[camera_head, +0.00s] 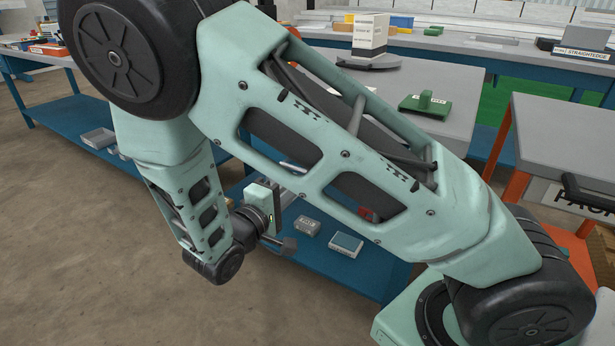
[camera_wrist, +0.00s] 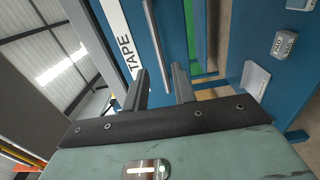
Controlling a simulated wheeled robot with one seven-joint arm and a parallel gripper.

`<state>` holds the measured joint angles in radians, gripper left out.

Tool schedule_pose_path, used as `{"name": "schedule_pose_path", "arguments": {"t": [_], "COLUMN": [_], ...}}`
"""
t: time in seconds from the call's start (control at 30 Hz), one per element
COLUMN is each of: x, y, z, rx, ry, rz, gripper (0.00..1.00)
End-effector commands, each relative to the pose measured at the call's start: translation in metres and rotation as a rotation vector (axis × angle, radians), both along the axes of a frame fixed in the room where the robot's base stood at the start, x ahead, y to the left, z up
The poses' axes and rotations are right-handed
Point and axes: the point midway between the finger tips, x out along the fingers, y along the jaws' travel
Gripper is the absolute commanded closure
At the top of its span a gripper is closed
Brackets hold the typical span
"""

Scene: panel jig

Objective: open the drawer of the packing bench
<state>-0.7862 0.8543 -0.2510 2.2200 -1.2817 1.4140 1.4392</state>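The packing bench (camera_head: 560,130) stands at the right edge of the head view, with a grey top and orange legs. A white label (camera_head: 548,190) beginning "PAC" is on its front, cut off by the frame. A dark handle (camera_head: 590,196) is in front of it; I cannot tell how far its drawer is out. My gripper (camera_wrist: 160,72) is open, with nothing held. In the wrist view it faces a blue front with a white "TAPE" label (camera_wrist: 125,45). A grey bar (camera_wrist: 157,40) on that front runs lengthwise between the fingers' lines; contact cannot be told.
A blue-framed bench stands behind my arm, with a green block (camera_head: 425,103) and a white box (camera_head: 370,35) on top. Small grey boxes (camera_head: 345,244) lie on its blue lower shelf. Another blue bench (camera_head: 60,105) is at left. Bare floor (camera_head: 90,260) is free at lower left.

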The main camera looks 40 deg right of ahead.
Motion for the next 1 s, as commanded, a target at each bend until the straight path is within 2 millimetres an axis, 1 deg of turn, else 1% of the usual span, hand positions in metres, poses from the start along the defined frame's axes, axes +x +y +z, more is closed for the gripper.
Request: {"name": "schedule_pose_path", "arguments": {"t": [0.03, 0.2, 0.3, 0.4, 0.57, 0.83, 0.87, 0.9, 0.93, 1.0], "x": [0.003, 0.014, 0.020, 0.023, 0.026, 0.027, 0.027, 0.027, 0.027, 0.027], "y": [-0.012, -0.042, -0.056, -0.066, -0.072, -0.073, -0.073, -0.073, -0.073, -0.073], "z": [-0.002, -0.002, -0.001, -0.001, -0.001, 0.000, 0.000, 0.000, 0.000, 0.000], "rx": [0.000, 0.001, 0.000, 0.000, 0.001, 0.001, 0.001, 0.001, 0.001, 0.001], "ry": [0.000, -0.001, -0.001, 0.000, 0.000, 0.000, 0.000, 0.000, 0.000, 0.000], "rz": [-0.005, -0.004, -0.004, -0.002, 0.001, 0.001, 0.000, 0.000, 0.000, 0.000], "gripper": [0.73, 0.73, 0.73, 0.73, 0.73, 0.73, 0.82, 0.93, 1.00, 1.00]}}
